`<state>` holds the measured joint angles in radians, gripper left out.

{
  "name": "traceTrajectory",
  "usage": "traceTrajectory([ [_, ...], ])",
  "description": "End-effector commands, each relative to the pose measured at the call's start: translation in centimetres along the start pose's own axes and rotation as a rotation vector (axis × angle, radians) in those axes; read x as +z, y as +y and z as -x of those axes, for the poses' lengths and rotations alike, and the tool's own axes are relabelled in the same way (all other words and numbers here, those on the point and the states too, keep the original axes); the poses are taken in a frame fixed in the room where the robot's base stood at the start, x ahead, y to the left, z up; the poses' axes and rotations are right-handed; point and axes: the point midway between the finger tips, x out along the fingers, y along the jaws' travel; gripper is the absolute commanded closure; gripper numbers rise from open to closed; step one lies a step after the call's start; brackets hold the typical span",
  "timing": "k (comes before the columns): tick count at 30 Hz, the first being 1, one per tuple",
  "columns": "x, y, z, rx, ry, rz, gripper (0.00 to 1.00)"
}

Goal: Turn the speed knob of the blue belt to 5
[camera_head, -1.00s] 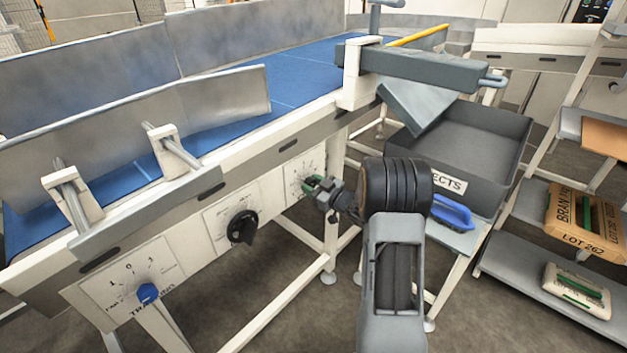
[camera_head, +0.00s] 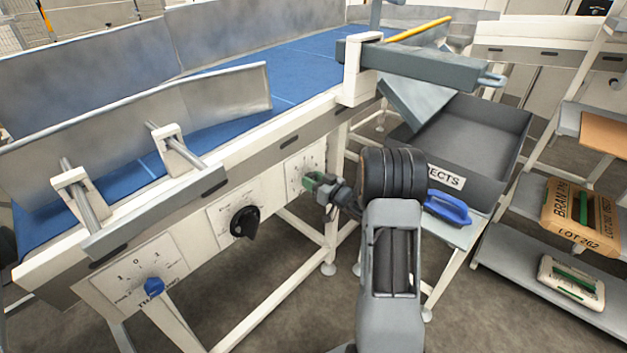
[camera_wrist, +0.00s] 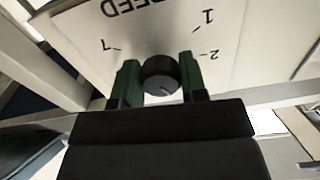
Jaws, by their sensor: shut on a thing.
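The blue belt (camera_head: 240,100) runs along the conveyor in the head view. Its right-hand dial plate (camera_head: 297,168) sits on the front rail; in the wrist view the plate (camera_wrist: 83,48) shows "SPEED", 7, 1 and 2 upside down. The dark round speed knob (camera_wrist: 160,77) stands between my gripper's green fingers (camera_wrist: 158,80), which are shut on its two sides. A short light line shows on the knob's face, toward the lower right in the wrist view. I cannot tell which number it marks; other numbers are hidden. In the head view my gripper (camera_head: 316,185) covers the knob.
A black knob (camera_head: 244,222) and a blue knob (camera_head: 153,287) sit on plates farther left along the rail. A grey rejects bin (camera_head: 475,140) stands right of my arm, with a blue-handled object (camera_head: 448,207) before it. Shelves with bags (camera_head: 580,217) stand at right.

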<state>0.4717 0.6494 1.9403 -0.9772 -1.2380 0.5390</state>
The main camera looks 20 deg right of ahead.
Motion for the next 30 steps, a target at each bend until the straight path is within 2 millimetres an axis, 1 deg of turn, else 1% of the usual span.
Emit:
traceTrajectory([
  [4, -0.2, 0.1, 0.0, 0.002, 0.005, 0.003, 0.84],
  [5, -0.2, 0.1, 0.0, 0.002, 0.005, 0.003, 0.60],
  [12, -0.1, 0.0, 0.0, 0.000, 0.003, 0.003, 0.37],
  [13, -0.1, 0.0, 0.0, 0.000, 0.003, 0.003, 0.35],
  [20, -0.1, 0.0, 0.0, 0.000, 0.001, 0.002, 0.35],
  [23, -0.1, 0.1, 0.6, 0.002, 0.001, 0.003, 0.35],
  [26, -0.1, 0.1, 1.9, 0.002, 0.001, 0.002, 0.35],
  [30, -0.1, 0.1, 4.7, 0.004, 0.001, 0.002, 0.35],
])
